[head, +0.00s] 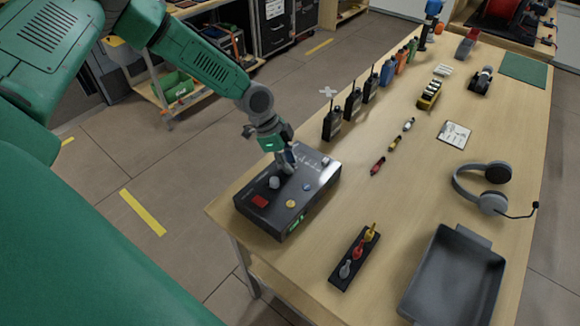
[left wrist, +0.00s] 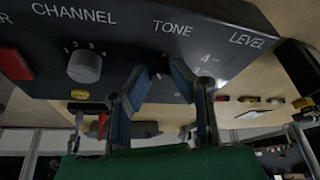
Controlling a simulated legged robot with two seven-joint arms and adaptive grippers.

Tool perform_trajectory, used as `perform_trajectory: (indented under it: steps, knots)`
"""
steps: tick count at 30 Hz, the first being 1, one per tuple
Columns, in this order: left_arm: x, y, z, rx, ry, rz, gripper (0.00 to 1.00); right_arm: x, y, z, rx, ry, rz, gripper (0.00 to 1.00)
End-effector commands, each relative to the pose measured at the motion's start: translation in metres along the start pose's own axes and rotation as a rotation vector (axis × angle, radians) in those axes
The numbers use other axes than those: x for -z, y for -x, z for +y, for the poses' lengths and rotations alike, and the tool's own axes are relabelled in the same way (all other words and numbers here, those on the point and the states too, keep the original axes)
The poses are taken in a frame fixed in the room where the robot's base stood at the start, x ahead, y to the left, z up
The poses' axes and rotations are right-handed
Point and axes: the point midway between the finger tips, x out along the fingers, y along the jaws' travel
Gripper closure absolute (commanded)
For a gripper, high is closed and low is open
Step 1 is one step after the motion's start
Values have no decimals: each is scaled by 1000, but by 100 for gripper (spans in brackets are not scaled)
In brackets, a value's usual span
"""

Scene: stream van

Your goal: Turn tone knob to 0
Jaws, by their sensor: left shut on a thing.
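A dark control box (head: 318,205) sits at the near left corner of the table. In the left wrist view its panel (left wrist: 225,20) carries the labels CHANNEL, TONE and LEVEL. My left gripper (head: 287,163) reaches down to the box top. In the left wrist view my left gripper (left wrist: 160,73) has its two blue fingers on either side of the spot under the TONE label, shut on the tone knob. The tone knob is mostly hidden between the fingers; its pointer and setting cannot be read. My right gripper is not in view.
The grey channel knob (left wrist: 85,66), with marks around it, is beside the fingers. A red button (head: 260,201), yellow button (head: 291,204) and blue button (head: 307,187) are on the box. Radios (head: 333,122) stand behind; a rack of coloured pieces (head: 352,262) and grey tray (head: 453,275) lie to the right.

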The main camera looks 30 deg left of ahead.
Motion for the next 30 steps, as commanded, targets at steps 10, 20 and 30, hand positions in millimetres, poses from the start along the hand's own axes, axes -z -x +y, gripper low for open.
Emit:
perform_trajectory:
  steps: [10, 20, 30]
  knots:
    - [-4, -4, -6, -111, -274, -6, 100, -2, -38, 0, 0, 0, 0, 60]
    - [-3, -2, -7, -179, -440, -7, 100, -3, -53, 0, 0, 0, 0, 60]
    - [-2, -1, -8, -199, -490, -7, 100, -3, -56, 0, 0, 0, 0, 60]
